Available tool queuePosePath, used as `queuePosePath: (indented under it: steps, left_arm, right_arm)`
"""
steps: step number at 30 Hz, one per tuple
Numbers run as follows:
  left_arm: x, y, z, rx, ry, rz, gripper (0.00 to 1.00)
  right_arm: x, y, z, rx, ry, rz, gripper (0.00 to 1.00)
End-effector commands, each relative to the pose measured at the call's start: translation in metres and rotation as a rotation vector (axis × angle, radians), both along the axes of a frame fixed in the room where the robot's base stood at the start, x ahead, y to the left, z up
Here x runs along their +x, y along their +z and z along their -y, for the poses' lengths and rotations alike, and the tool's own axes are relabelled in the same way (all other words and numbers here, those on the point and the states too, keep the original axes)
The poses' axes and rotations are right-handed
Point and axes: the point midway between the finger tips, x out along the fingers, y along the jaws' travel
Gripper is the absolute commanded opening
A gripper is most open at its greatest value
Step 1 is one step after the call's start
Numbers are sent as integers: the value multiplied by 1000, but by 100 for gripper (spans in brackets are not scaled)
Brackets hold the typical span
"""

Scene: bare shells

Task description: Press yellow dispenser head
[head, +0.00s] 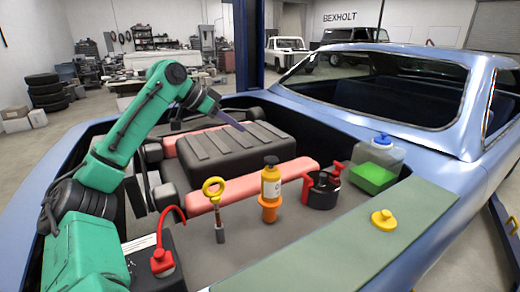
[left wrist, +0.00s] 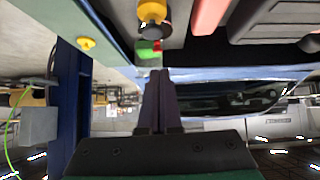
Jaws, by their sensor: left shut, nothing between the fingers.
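A yellow cap-like piece with a raised knob (head: 383,220) sits on the green ledge at the right of the engine bay; it also shows in the left wrist view (left wrist: 86,43). A yellow bottle with a dark cap (head: 271,182) stands upright in an orange holder (head: 269,208). I cannot tell for certain which yellow part is the dispenser head. My left gripper (head: 240,126) is shut and empty above the black engine cover, apart from both. Its dark fingers (left wrist: 160,90) lie together in the left wrist view. My right gripper is not in view.
A yellow ring-handled dipstick (head: 214,190), a red hose piece (head: 163,260), a dark pot with red handles (head: 321,190) and a clear tank with green liquid (head: 375,165) stand in the bay. The green ledge (head: 330,250) is mostly bare. A blue post (head: 248,45) rises behind.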

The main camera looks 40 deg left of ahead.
Motion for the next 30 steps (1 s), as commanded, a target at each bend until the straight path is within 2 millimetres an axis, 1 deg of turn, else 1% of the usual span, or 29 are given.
queuePosePath:
  steps: [3,6,11,13,17,18,20,21,26,30]
  left_arm:
    - [0,1,0,-1,1,1,0]
    - [1,0,-1,-1,2,1,0]
    - [10,-7,2,-2,3,-3,0]
    - [19,-15,5,-3,3,-4,0]
    - [39,-31,12,1,5,-7,0]
    - [45,-34,14,3,3,-10,0]
    - [54,-43,17,4,4,-10,0]
    - [57,-51,17,3,5,-9,0]
    - [71,-65,22,4,4,-8,0]
    - [74,-89,25,-4,5,-1,0]
  right_arm:
    - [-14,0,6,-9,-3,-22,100]
    - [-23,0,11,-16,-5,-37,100]
    - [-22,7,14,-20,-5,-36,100]
    - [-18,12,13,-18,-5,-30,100]
    - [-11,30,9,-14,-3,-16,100]
    - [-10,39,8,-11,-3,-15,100]
    - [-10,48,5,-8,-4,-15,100]
    - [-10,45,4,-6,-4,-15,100]
    - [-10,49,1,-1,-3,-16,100]
    - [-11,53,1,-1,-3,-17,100]
